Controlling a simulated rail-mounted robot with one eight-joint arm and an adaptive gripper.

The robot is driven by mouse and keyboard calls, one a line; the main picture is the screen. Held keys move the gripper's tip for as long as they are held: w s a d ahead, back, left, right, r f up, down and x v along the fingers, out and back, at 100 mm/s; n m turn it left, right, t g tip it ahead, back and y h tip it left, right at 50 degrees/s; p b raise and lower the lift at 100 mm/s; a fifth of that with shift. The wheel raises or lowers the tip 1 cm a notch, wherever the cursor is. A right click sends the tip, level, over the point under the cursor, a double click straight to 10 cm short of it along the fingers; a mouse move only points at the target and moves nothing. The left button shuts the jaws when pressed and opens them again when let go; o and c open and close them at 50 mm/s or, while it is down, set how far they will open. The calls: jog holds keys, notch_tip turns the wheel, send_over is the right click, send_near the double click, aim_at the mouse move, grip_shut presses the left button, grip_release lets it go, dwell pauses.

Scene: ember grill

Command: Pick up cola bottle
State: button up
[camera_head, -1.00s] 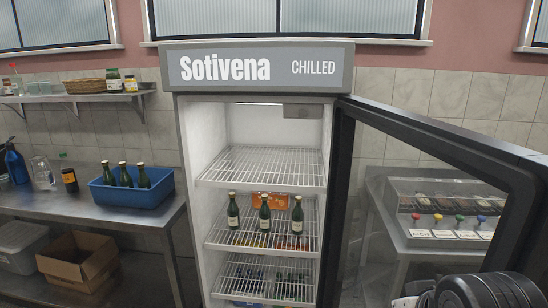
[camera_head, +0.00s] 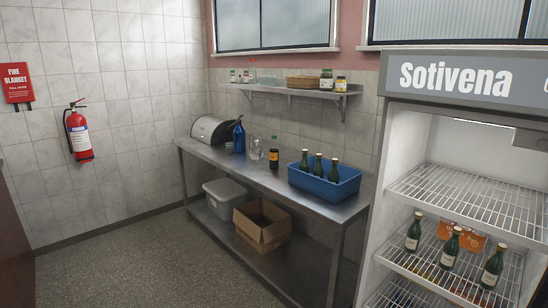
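No bottle shows a readable cola label, so I cannot tell for sure which is the cola bottle. A small dark bottle with an orange label (camera_head: 273,157) stands upright on the steel table (camera_head: 228,160), left of a blue crate (camera_head: 346,190). Several dark green bottles with gold caps (camera_head: 318,166) stand upright in the crate. Three similar green bottles with pale labels (camera_head: 449,248) stand on the middle rack of the open fridge (camera_head: 376,215). My gripper is not in view.
A blue spray bottle (camera_head: 239,138) and a clear container (camera_head: 255,149) stand on the table. A cardboard box (camera_head: 262,232) and a grey bin (camera_head: 225,199) sit on its lower shelf. A wall shelf (camera_head: 295,92) hangs above. The floor (camera_head: 140,265) in front is clear.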

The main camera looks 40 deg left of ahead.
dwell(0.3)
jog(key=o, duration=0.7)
